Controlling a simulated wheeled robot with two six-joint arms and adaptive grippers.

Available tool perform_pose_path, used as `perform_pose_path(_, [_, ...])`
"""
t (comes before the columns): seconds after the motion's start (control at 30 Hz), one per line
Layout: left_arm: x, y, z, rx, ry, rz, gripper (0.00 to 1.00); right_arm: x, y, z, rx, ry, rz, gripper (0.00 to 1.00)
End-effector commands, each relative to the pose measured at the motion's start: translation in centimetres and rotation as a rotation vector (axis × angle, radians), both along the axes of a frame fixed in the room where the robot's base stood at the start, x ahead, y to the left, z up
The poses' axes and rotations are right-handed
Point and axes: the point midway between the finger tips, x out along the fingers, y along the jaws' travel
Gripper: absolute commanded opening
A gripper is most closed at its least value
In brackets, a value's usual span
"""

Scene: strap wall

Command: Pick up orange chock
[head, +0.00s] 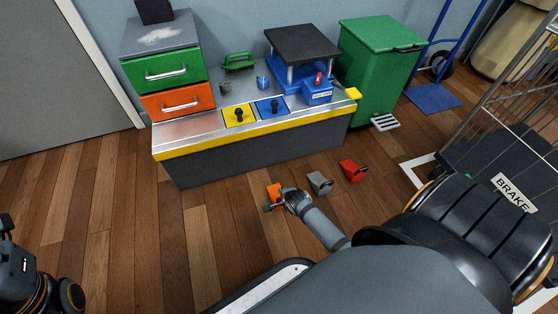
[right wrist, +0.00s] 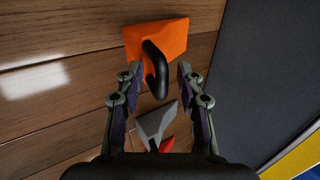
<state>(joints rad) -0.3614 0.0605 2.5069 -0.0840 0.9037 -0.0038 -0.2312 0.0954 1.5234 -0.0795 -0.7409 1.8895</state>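The orange chock (head: 273,191) lies on the wooden floor in front of the workbench, with its black loop handle (right wrist: 158,70) facing my right gripper. My right gripper (head: 284,202) is at the chock, partly covering it in the head view. In the right wrist view its fingers (right wrist: 158,76) are spread open, one on each side of the handle, with gaps showing. The orange body (right wrist: 160,38) lies just beyond the fingertips. Part of my left arm shows at the lower left edge of the head view, but I cannot make out its gripper.
A grey chock (head: 319,182) and a red chock (head: 351,171) lie to the right on the floor; both show in the right wrist view. The workbench (head: 262,148) stands behind. A green bin (head: 378,75) and a wire cart (head: 510,110) are at right. Floor at left is clear.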

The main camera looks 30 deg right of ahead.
Motion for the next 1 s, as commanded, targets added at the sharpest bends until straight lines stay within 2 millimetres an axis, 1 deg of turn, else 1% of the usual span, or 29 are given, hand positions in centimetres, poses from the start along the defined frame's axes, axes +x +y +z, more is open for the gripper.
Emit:
perform_pose_path(0.1, [-0.11,0.05,0.32,-0.003,-0.003,0.001,0.00,-0.02,-0.01,0.23,0.000,0.000,0.000,0.38])
perform_pose_path(0.3, [-0.18,0.10,0.38,-0.006,-0.005,0.001,0.00,-0.03,0.01,0.23,-0.001,0.000,0.001,0.10])
perform_pose_path(0.37, [-0.18,0.10,0.38,-0.007,-0.005,0.001,0.00,-0.03,0.01,0.23,-0.001,0.000,0.001,0.02])
perform_pose_path(0.4, [-0.18,0.11,0.37,-0.007,-0.006,0.000,0.00,-0.04,0.01,0.23,-0.001,0.000,0.001,0.00])
perform_pose_path(1.0, [-0.18,-0.03,0.44,0.002,-0.007,-0.003,0.00,0.07,0.01,0.43,-0.001,-0.003,0.001,0.00])
